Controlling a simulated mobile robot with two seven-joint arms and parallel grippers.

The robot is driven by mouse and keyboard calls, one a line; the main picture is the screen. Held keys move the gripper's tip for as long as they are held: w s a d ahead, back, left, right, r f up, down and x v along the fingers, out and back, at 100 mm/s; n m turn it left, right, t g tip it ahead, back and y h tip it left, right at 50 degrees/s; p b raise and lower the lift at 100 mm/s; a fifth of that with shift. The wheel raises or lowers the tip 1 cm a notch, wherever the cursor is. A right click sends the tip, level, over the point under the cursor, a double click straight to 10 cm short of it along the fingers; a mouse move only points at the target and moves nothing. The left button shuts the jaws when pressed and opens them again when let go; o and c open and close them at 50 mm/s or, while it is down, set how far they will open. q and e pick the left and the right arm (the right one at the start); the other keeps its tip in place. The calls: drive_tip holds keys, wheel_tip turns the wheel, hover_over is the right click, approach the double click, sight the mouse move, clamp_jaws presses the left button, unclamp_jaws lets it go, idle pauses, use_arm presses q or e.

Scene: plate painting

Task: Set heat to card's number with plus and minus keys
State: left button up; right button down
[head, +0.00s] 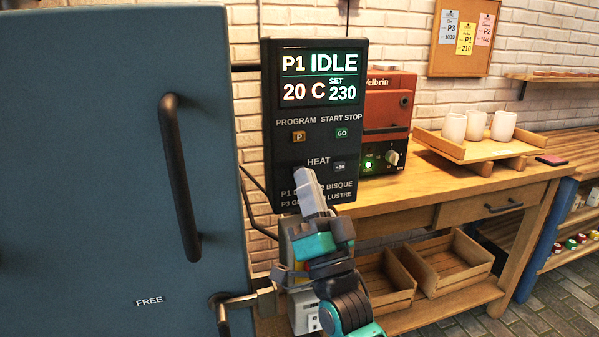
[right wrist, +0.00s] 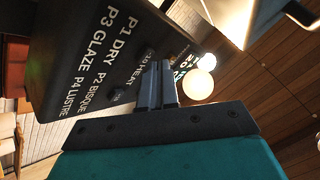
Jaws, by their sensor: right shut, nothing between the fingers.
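The black control panel (head: 317,120) shows P1, IDLE, 20 C and SET 230. Under HEAT the plus key (head: 340,167) is in plain view on the right. The minus key is hidden behind my right gripper (head: 303,174), which is shut and empty, its tips at that key's place. In the right wrist view the shut fingers (right wrist: 158,70) reach the panel face (right wrist: 100,60) by the HEAT label; whether they touch or press cannot be told. A yellow card (head: 466,38) on the corkboard reads P1 210. My left gripper is out of view.
The P key (head: 299,136) and green GO key (head: 342,133) sit above HEAT. A blue kiln door (head: 90,160) with a black handle (head: 181,178) stands left. A red device (head: 388,110) and a wooden tray with white cups (head: 477,126) are on the bench at right.

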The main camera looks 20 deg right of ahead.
drive_tip(key=shift+w, duration=0.35)
idle(0.6)
drive_tip(key=shift+s, duration=0.15)
drive_tip(key=shift+s+p, duration=0.3)
drive_tip(key=shift+s, duration=0.3)
idle(0.4)
drive_tip(key=shift+w, duration=0.1)
drive_tip(key=shift+w, duration=0.35)
